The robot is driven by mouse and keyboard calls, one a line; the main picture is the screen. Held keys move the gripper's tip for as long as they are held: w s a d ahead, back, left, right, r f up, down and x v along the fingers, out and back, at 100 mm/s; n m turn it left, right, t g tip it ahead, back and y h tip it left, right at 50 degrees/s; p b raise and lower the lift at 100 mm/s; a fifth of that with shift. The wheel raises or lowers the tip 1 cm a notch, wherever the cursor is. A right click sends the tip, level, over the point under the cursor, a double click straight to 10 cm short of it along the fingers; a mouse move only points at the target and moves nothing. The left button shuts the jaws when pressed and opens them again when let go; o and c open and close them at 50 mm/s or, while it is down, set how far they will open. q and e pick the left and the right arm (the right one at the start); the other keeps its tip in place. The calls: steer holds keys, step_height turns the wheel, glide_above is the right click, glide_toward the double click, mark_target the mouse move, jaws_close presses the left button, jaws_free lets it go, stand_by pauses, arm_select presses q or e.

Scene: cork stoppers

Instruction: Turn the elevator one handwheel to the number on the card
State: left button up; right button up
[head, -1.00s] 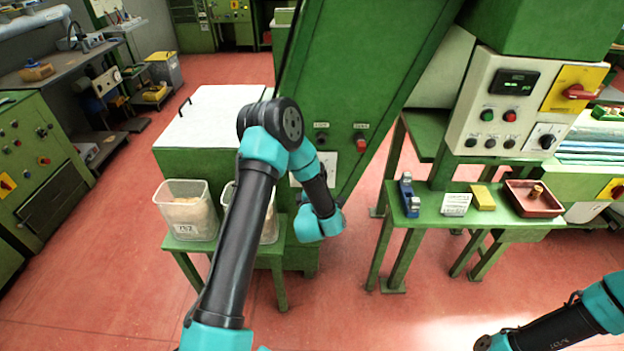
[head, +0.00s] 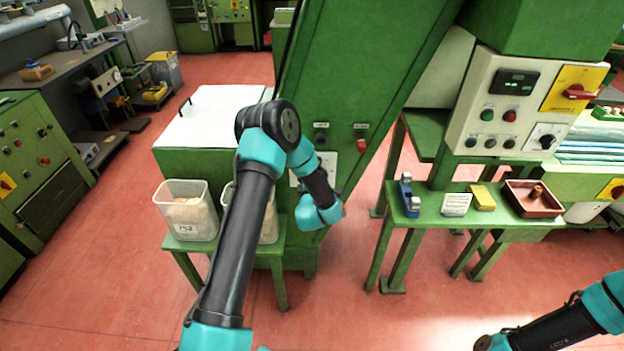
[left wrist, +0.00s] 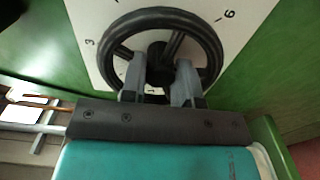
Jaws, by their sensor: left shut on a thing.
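The black handwheel (left wrist: 206,42) sits on a white dial plate (left wrist: 100,14) in the left wrist view. Printed numbers show around it, with a 3 at left and a 6 at right. My left gripper (left wrist: 160,90) is shut on the handwheel, its grey fingers at the near part of the wheel by the hub. In the head view my left arm hides the wheel and the fingers, and a bit of the white plate (head: 328,165) shows. A small white card (head: 456,204) stands on the green bench; its writing is too small to read. My right gripper is out of view.
The green elevator housing (head: 350,80) slants up behind my left arm. Clear bins (head: 189,215) stand on a low green stand. A blue tool (head: 408,195), yellow block (head: 482,197) and red tray (head: 512,190) share the bench below a control box (head: 480,110).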

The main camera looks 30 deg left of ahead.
arm_select(q)
steer(key=shift+m, duration=0.3)
steer(key=m, duration=1.7)
stand_by(0.3)
stand_by(0.5)
steer(key=o, duration=0.6)
steer(key=shift+s, duration=0.1)
